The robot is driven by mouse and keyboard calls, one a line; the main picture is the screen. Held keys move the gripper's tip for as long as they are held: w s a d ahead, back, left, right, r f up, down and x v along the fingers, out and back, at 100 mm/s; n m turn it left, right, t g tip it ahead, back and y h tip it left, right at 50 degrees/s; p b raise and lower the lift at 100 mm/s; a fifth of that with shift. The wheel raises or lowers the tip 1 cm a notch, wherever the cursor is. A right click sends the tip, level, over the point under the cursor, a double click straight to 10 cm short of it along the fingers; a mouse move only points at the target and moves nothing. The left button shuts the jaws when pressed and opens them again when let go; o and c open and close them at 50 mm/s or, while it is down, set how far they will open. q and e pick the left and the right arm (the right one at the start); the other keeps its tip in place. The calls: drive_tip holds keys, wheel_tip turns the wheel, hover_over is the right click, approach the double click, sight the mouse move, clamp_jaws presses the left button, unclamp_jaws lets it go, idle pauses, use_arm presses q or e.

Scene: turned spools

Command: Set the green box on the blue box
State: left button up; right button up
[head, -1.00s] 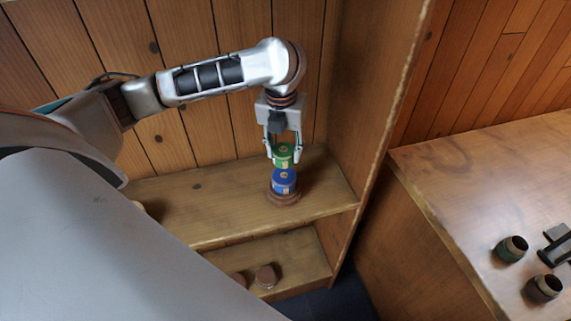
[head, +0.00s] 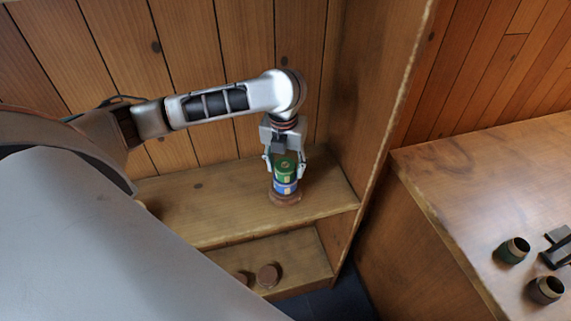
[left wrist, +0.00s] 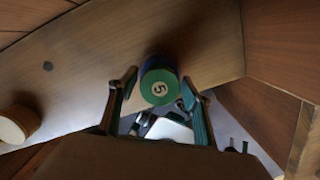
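The green box (head: 286,167), a short round tin, sits upright on top of the blue box (head: 286,187), with their sides roughly in line. The blue box stands on a brown round wooden base on the upper shelf. My left gripper (head: 285,174) is over the stack with its fingers spread on either side of the green box and a gap beside it. In the left wrist view the green lid (left wrist: 159,87) with a pale 5 lies between the open fingers, and a sliver of blue (left wrist: 156,62) shows behind it. My right gripper is out of view.
Brown spools (head: 268,276) lie on the lower shelf. Dark cups (head: 514,250) stand on the right table. A pale round wooden piece (left wrist: 18,124) shows in the wrist view.

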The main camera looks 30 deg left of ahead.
sight(284, 168)
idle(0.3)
use_arm(q)
wheel_tip(284, 168, up, 12)
drive_tip(key=s, duration=0.1)
drive_tip(key=d+f+n+t+h, duration=0.5)
drive_tip(key=d+f+n+h, duration=0.2)
drive_tip(key=d+f+n, duration=1.2)
drive_tip(key=s+a+f+n+t+y, duration=0.2)
drive_tip(key=s+a+f+n, duration=0.2)
drive_tip(key=s+f, duration=0.3)
drive_tip(key=s+a+f+n+t+y, duration=0.2)
drive_tip(key=s+a+f+n, duration=0.3)
drive_tip(key=s+f, duration=0.3)
drive_tip(key=shift+s+a+f+y, duration=0.2)
drive_tip(key=shift+a+f+y, duration=0.1)
drive_tip(key=shift+a+f, duration=0.1)
